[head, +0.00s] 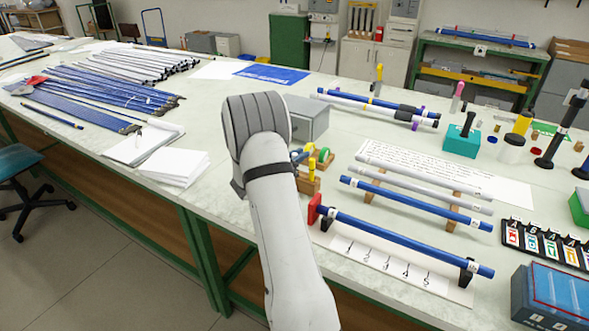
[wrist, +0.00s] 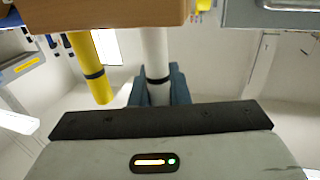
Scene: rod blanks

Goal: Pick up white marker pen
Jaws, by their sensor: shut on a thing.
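The white marker pen (wrist: 154,48) shows in the wrist view as a white cylinder with a dark band. Its one end meets the wooden block (wrist: 110,12) at the top of that view; I cannot tell whether it is still seated in it. My gripper (wrist: 160,88) has its blue-grey fingers shut on the pen near the dark band. A yellow pen (wrist: 86,62) stands beside it, apart from the fingers. In the head view my arm hides the gripper and the white pen. The wooden block (head: 308,184) shows there just right of my arm.
A grey box (head: 306,120) stands behind my wrist. A green tape roll (head: 324,155) is by the block. Blue rods (head: 415,205) lie on supports to the right.

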